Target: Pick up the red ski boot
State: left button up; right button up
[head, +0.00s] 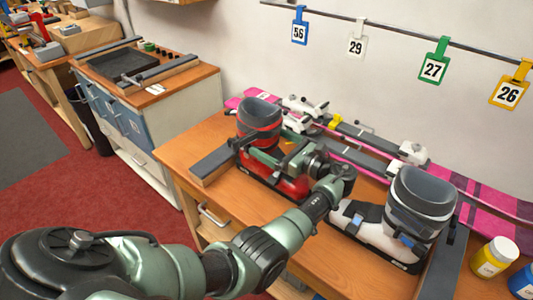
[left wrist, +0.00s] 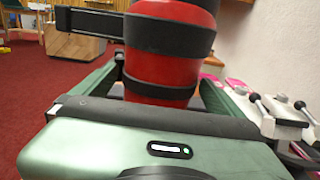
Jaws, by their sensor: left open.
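The red ski boot (head: 259,118) stands upright on the wooden bench, with a dark grey cuff lining and black straps. Its lower shell shows partly below my arm. In the left wrist view the red shaft (left wrist: 160,70) fills the upper middle. My left gripper (head: 258,153) is at the boot's shaft and hides part of it. It is open, with one finger on each side of the shaft in the left wrist view; contact cannot be told. My right gripper is not in view.
A white and grey ski boot (head: 378,228) stands to the right. Pink skis (head: 345,152) with bindings lie behind the boots. A dark block (head: 212,165) is left of the red boot. Yellow-labelled bottle (head: 492,258) stands at the right. Number tags hang on the wall rail.

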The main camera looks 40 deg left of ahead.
pick_arm(q)
jog(key=shift+d, duration=0.1)
jog(key=c, duration=1.5)
jog(key=shift+w+r, duration=0.1)
jog(key=shift+r, duration=0.05)
jog(key=c, duration=0.3)
jog(key=shift+c, duration=0.2)
